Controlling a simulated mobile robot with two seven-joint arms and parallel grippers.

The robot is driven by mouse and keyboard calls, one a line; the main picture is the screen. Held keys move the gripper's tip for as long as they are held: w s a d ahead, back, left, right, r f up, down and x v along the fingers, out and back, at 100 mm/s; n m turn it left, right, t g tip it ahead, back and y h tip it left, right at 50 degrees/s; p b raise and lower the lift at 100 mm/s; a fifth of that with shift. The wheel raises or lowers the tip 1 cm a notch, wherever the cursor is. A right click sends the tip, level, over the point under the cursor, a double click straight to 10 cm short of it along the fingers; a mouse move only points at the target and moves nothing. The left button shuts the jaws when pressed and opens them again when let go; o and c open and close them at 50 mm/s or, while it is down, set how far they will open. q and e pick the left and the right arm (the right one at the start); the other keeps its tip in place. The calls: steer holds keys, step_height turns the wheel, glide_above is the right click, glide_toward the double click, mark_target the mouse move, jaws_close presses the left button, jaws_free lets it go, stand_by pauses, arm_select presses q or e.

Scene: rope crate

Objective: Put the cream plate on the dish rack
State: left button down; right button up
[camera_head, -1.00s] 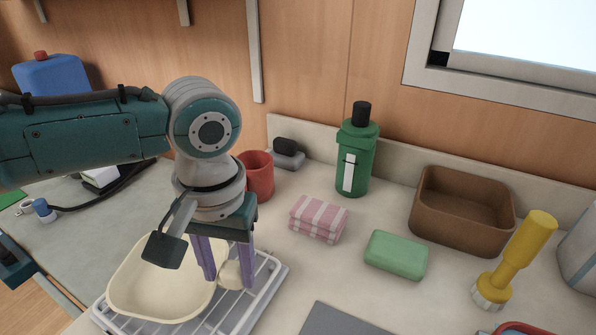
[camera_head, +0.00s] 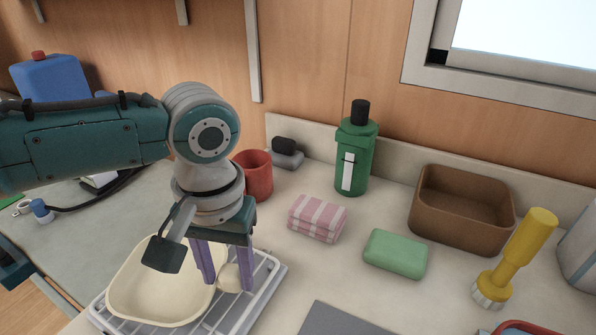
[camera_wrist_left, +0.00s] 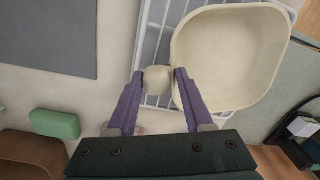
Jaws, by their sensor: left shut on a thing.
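The cream plate (camera_head: 155,285) is a deep, rounded-square dish with a pale knob-like grip at its side. It lies nearly level over the left part of the white wire dish rack (camera_head: 268,278). I cannot tell whether it rests on the wires or hangs just above them. My left gripper (camera_head: 228,280) points down over the rack, its purple fingers shut on the knob. In the left wrist view, the knob sits between the fingertips (camera_wrist_left: 158,82), with the plate (camera_wrist_left: 230,60) to the right and rack wires (camera_wrist_left: 150,40) beneath. My right gripper is not in view.
A red cup (camera_head: 254,175) stands behind the rack. A pink striped cloth (camera_head: 318,218), green soap bar (camera_head: 395,254), green bottle (camera_head: 356,160), brown bin (camera_head: 462,210) and yellow-handled brush (camera_head: 518,258) stand to the right. A grey mat (camera_head: 345,320) lies at the front.

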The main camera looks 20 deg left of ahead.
arm_select(q)
steer(key=shift+c, duration=1.1)
jaws_free()
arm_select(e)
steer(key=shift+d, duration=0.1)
arm_select(q)
step_height(320, 180, up, 10)
steer(key=shift+d+f+p, duration=0.1)
steer(key=shift+d+p, duration=0.05)
steer(key=shift+p, duration=0.65)
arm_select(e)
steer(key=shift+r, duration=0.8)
